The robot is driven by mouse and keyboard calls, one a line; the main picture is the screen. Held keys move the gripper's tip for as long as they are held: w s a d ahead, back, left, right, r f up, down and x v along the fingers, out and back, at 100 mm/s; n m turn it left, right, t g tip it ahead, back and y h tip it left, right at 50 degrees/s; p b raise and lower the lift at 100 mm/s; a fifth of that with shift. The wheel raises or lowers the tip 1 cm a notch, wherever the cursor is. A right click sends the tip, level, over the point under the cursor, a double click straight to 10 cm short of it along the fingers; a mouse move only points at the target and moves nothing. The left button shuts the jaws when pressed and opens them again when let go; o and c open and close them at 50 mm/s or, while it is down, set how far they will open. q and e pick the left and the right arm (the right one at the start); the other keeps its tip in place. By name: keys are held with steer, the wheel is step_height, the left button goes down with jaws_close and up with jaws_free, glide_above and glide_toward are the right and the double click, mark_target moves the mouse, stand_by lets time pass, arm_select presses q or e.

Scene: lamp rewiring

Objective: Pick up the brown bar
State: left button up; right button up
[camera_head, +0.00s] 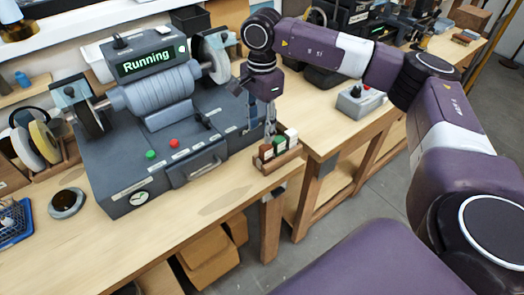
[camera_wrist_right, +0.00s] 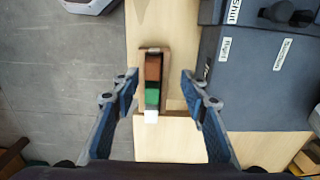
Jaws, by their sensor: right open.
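A small wooden holder (camera_head: 281,162) stands near the front right corner of the workbench. The brown bar (camera_head: 266,152) sits in it, beside a green bar (camera_head: 279,143) and a white bar (camera_head: 291,135). In the right wrist view the brown bar (camera_wrist_right: 153,68) is at the far end of the holder, then the green bar (camera_wrist_right: 152,97) and the white bar (camera_wrist_right: 151,117). My right gripper (camera_head: 270,130) points down above the holder. It is open and empty, with its fingers (camera_wrist_right: 159,76) on either side of the bars and apart from them. My left gripper is out of view.
A grey grinding machine (camera_head: 110,172) with a "Running" display (camera_head: 149,62) stands close beside the holder. A grey control box (camera_head: 360,102) is on the bench behind to the right. The bench front (camera_head: 165,232) is mostly clear, with a dark round dish (camera_head: 67,203) at left.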

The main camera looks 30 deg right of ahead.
mark_target(266, 146)
steer(key=shift+s+d+f, duration=0.15)
steer(key=shift+d, duration=0.2)
steer(key=shift+s+f+p, duration=0.1)
steer(key=shift+f+p, duration=0.2)
steer(key=shift+f, duration=0.05)
steer(key=f+p, duration=0.2)
steer(key=f, duration=0.1)
steer(key=f+p, duration=0.1)
steer(key=f, duration=0.1)
steer(key=shift+s+d+f, duration=0.2)
steer(key=shift+s+d, duration=0.05)
steer(key=shift+s, duration=0.1)
steer(key=shift+f, duration=0.5)
jaws_close()
